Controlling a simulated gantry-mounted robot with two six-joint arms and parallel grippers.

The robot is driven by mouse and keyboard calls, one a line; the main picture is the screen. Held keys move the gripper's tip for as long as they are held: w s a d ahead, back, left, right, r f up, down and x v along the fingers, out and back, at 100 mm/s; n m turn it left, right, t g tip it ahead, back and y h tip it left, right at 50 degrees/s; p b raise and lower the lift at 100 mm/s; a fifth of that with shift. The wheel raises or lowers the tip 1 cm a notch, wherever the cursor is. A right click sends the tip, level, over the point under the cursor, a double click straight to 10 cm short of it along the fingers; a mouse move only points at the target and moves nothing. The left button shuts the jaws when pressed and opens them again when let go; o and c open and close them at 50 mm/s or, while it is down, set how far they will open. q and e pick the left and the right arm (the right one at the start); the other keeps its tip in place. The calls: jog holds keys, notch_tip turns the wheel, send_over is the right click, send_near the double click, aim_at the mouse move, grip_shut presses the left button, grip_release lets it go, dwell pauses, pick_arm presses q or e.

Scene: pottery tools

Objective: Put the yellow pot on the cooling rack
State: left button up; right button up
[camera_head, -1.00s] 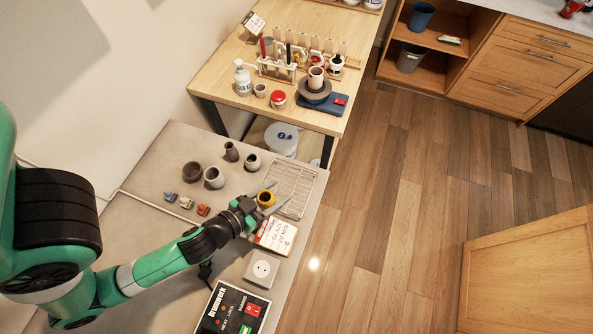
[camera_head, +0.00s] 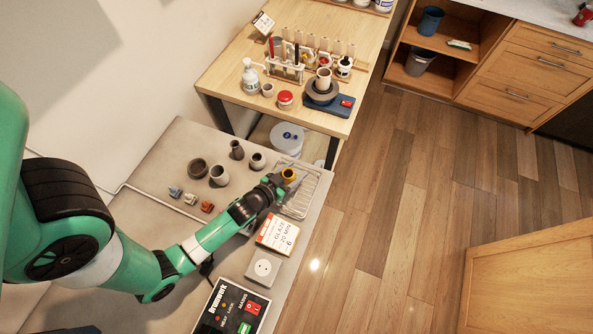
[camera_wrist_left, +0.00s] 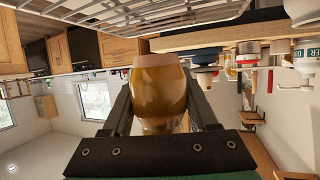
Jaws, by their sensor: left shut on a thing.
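In the left wrist view the pot (camera_wrist_left: 160,88) is a glossy amber vessel clamped between both black fingers. The cooling rack (camera_head: 306,196) is a wire grid at the right edge of the grey table, and its bars (camera_wrist_left: 190,25) cross the top of the wrist view. I cannot tell whether the pot touches the rack. My right gripper is not in view.
Grey pots (camera_head: 219,175) stand left of the rack, with small coloured pieces (camera_head: 207,206) in front of them. A wooden table (camera_head: 225,80) with bottles stands behind.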

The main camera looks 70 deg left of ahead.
pick_arm(q)
jog(key=shift+w+a+f, duration=0.25)
jog(key=shift+w+f, duration=0.15)
jog(key=shift+f, duration=0.2)
notch_tip(320, 180, down, 3)
jog(key=shift+f+b, duration=0.2)
jog(key=shift+b, duration=0.95)
jog(key=shift+r, duration=0.15)
jog(key=shift+w, duration=0.1)
jog(key=o, duration=1.4)
